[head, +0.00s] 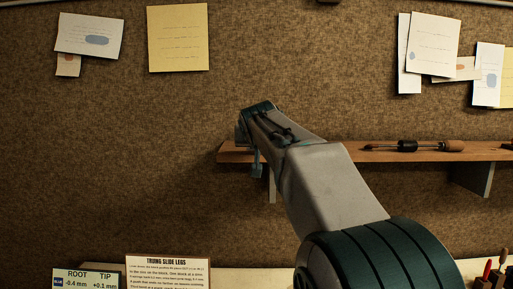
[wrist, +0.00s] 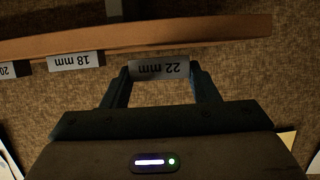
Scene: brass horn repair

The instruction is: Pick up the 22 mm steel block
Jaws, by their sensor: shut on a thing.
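The 22 mm steel block (wrist: 158,69) is a grey piece whose "22 mm" marking reads upside down in the wrist view. My gripper (wrist: 159,75) is shut on it, with one dark finger at each end of it. The block lies close against the shelf edge in that view, and I cannot tell whether it touches the shelf. In the head view my gripper (head: 256,160) is at the left end of the wooden shelf, and I cannot make out the block there.
The wooden shelf (head: 400,152) holds a dark-and-wood-handled tool (head: 425,146). Pieces marked 18 mm (wrist: 76,61) and 20 (wrist: 8,69) sit along the shelf edge. A "Truing slide legs" card (head: 167,272) and a root/tip readout (head: 86,279) stand below. Open wall lies left.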

